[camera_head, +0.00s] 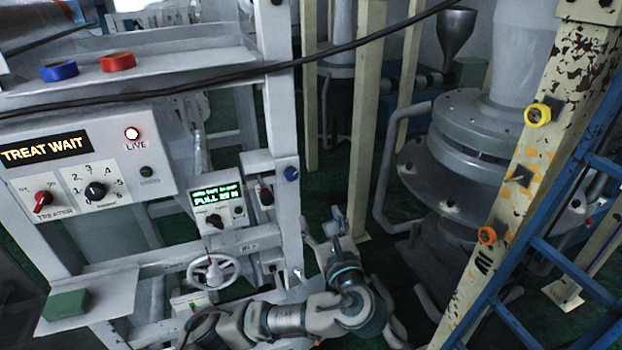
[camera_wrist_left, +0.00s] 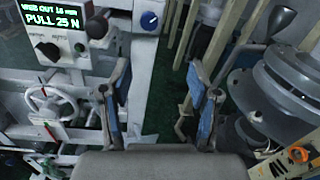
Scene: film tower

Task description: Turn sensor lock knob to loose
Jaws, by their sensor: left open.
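A blue round knob (camera_head: 291,173) sits on the light grey frame post; it also shows in the left wrist view (camera_wrist_left: 149,20). A small dark knob (camera_head: 266,196) is on a box to its left. No readable label tells me which one is the sensor lock knob. My left gripper (camera_head: 324,228) is below and right of the blue knob, apart from it. In the left wrist view its two blue-padded fingers (camera_wrist_left: 159,72) are spread with nothing between them. My right gripper is not in view.
A display box reading "PULL" (camera_head: 217,205) and a white handwheel (camera_head: 213,271) are left of the post. The "TREAT WAIT" panel (camera_head: 80,170) is farther left. A pale chipped post (camera_head: 530,150), a blue ladder (camera_head: 570,270) and grey machinery (camera_head: 460,150) stand right.

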